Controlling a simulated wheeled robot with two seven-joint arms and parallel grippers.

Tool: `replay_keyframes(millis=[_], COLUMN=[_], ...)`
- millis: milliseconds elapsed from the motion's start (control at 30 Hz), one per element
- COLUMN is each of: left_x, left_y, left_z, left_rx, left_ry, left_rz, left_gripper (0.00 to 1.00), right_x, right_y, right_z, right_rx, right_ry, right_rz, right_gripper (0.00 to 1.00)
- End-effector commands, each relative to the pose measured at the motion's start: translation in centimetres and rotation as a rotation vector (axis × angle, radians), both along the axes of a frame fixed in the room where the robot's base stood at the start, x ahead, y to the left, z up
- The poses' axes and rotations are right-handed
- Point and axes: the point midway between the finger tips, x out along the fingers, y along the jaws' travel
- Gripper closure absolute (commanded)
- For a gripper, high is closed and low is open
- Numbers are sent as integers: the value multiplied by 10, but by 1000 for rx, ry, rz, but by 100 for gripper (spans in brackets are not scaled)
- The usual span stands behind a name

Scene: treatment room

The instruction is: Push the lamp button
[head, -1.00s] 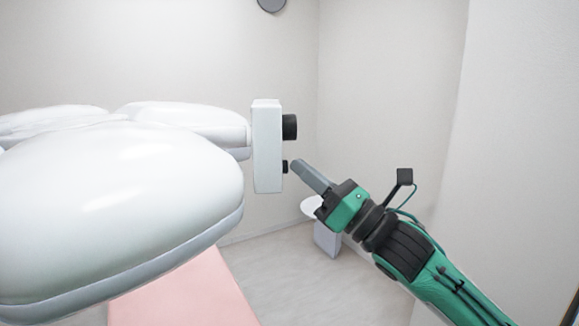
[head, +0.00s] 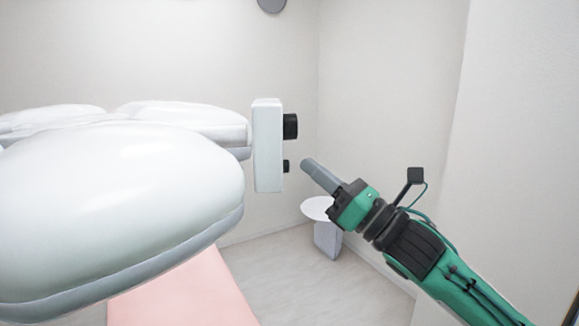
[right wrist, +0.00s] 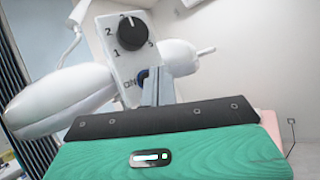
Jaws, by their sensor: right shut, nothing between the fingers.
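The lamp (head: 120,200) has large white rounded heads that fill the left of the head view. A white control box (head: 267,150) stands at its right end, with a black knob (head: 290,127) above and a small dark button (head: 286,166) below on its right side. My right gripper (head: 307,164) is shut and empty, its tip a short gap to the right of the button. In the right wrist view the numbered knob (right wrist: 132,33) faces me, and the shut fingers (right wrist: 157,88) partly cover the lower box where the button is. My left gripper is not in view.
A pink bed surface (head: 185,290) lies below the lamp. A small white round-topped stand (head: 318,208) is behind and below my right gripper. Walls close off the back and right. The air around the button is clear.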

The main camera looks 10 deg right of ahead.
Motion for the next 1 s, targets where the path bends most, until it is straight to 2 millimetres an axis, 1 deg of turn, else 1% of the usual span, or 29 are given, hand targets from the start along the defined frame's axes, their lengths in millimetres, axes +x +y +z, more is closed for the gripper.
replay_keyframes(millis=[500,600,700,1000], left_x=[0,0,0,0], left_y=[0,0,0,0], left_z=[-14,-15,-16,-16], left_rx=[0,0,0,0], left_ry=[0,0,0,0], left_rz=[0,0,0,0], left_gripper=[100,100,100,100], right_x=[-4,-5,-5,-3], right_y=[-49,-56,-59,-60], right_z=[-2,-1,0,-2], right_rx=[-3,-2,-1,4], right_ry=[-1,-1,-1,6], right_rz=[-5,-2,-2,-1], right_gripper=[100,100,100,100])
